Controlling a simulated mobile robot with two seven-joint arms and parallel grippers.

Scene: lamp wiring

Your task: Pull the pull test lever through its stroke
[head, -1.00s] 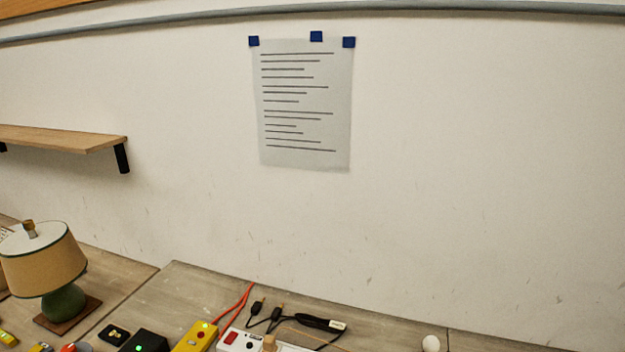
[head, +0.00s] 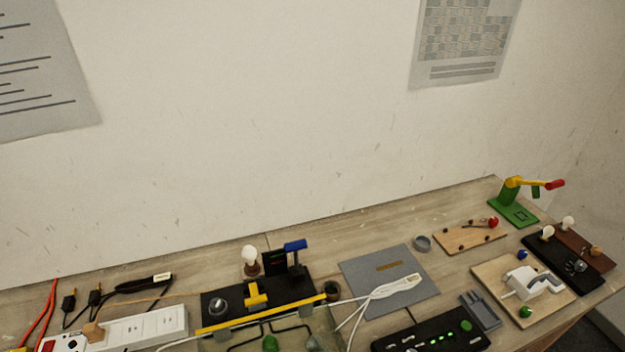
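Two lever-like devices show in the head view. A green stand with a yellow arm and a red handle grip (head: 555,184) is at the far right back of the bench. A black upright post with a blue handle (head: 295,244) stands at the back of a black board (head: 222,316) in the middle. No label is readable, so I cannot tell which one is the pull test lever. Neither of my grippers is in view.
A white power strip (head: 150,326) lies at the front left, with red and black leads behind it. A grey mat (head: 365,290) holds a white cable. A wooden board (head: 470,236) and a dark bulb board (head: 580,270) are at the right. The rear bench strip is mostly clear.

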